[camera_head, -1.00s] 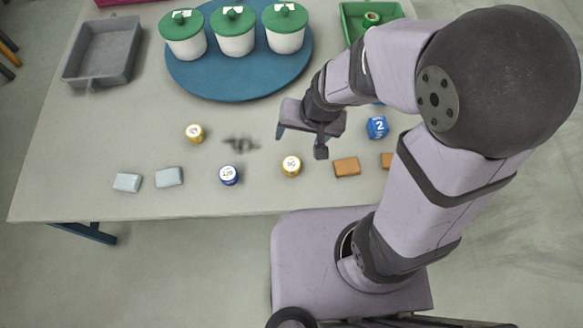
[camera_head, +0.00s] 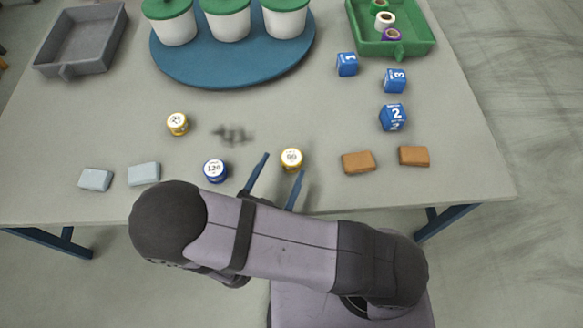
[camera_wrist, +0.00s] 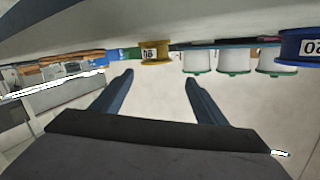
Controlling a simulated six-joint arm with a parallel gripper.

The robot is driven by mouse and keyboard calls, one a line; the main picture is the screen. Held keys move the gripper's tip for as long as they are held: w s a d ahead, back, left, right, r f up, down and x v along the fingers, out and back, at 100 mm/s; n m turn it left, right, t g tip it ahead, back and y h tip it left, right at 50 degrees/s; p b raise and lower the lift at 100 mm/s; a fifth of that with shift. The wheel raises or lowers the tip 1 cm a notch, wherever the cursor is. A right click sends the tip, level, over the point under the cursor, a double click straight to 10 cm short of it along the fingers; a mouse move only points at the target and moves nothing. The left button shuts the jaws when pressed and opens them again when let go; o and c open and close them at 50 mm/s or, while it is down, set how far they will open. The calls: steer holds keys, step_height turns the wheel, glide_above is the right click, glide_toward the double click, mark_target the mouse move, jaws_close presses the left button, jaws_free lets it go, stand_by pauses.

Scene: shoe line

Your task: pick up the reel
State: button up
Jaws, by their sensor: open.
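A yellow reel with a white label (camera_head: 291,160) stands near the table's front edge. It also shows in the wrist view (camera_wrist: 155,52). My gripper (camera_head: 284,163) is open and empty, with its two blue fingers pointing toward this reel from the front edge. In the wrist view the gripper (camera_wrist: 159,77) has the reel beyond the fingertips, with a gap. A dark blue reel (camera_head: 215,170) stands just left of the fingers. Another yellow reel (camera_head: 177,124) is farther left. Green, white (camera_head: 385,20) and purple reels sit in the green crate (camera_head: 422,46).
Blue numbered blocks (camera_head: 392,117) and brown blocks (camera_head: 357,162) are at right. Pale blocks (camera_head: 143,173) lie at left. A blue round mat (camera_head: 225,75) holds white pots with green lids. A grey tray (camera_head: 79,65) stands at the back left. A dark blurred patch (camera_head: 233,134) lies mid-table.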

mark_target(288, 167)
steer(key=f+n, duration=0.1)
steer(key=s+f+n+t+b, duration=0.1)
steer(key=n, duration=0.1)
steer(key=shift+d+f, duration=0.15)
steer(key=shift+f, duration=0.05)
steer(key=shift+x, duration=3.65)
steer(key=shift+f, duration=0.15)
steer(key=c, duration=1.2)
